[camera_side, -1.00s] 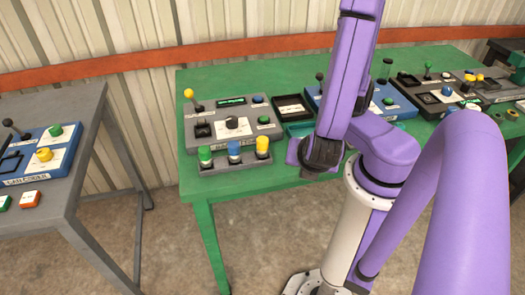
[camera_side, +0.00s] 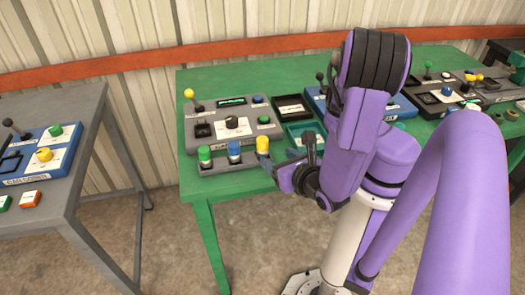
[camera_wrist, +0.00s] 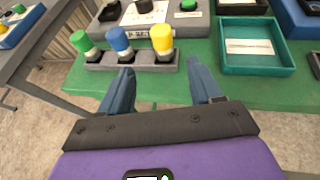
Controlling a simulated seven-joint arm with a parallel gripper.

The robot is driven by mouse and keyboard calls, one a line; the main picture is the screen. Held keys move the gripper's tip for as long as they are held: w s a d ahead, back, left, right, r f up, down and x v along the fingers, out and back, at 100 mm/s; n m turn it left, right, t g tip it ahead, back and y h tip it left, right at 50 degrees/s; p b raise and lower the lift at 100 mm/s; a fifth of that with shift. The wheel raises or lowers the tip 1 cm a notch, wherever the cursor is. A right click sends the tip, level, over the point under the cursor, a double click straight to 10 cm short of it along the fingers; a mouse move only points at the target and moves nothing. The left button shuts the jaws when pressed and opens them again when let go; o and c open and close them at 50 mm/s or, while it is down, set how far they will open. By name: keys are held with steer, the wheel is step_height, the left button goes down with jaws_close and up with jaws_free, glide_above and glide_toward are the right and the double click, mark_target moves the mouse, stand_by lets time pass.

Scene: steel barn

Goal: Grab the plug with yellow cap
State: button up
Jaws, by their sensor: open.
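The plug with yellow cap (camera_side: 263,145) stands upright at the right end of a grey holder (camera_side: 222,168) at the green table's front edge. It also shows in the wrist view (camera_wrist: 162,40), beyond my fingertips and between their lines. A blue-capped plug (camera_side: 234,149) and a green-capped plug (camera_side: 204,154) stand to its left in the same holder. My gripper (camera_side: 285,163) is close to the right of the yellow plug in the side view. In the wrist view my gripper (camera_wrist: 160,75) is open, with nothing between its fingers and apart from the plug.
A grey control panel (camera_side: 215,111) with a yellow-knobbed lever stands behind the holder. A teal tray (camera_wrist: 256,70) lies right of it. A grey table (camera_side: 80,110) stands at the left. Bare green tabletop (camera_wrist: 150,88) lies in front of the holder.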

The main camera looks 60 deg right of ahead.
mark_target(265, 149)
steer(key=x, duration=0.6)
steer(key=shift+d+f, duration=0.1)
steer(key=shift+f+x, duration=0.1)
steer(key=shift+x, duration=1.2)
steer(key=shift+f+x, duration=0.15)
steer(key=shift+x, duration=1.1)
steer(key=shift+s+d, duration=0.15)
steer(key=shift+s, duration=0.05)
steer(key=c, duration=1)
steer(key=shift+c, duration=0.2)
steer(key=shift+r, duration=0.15)
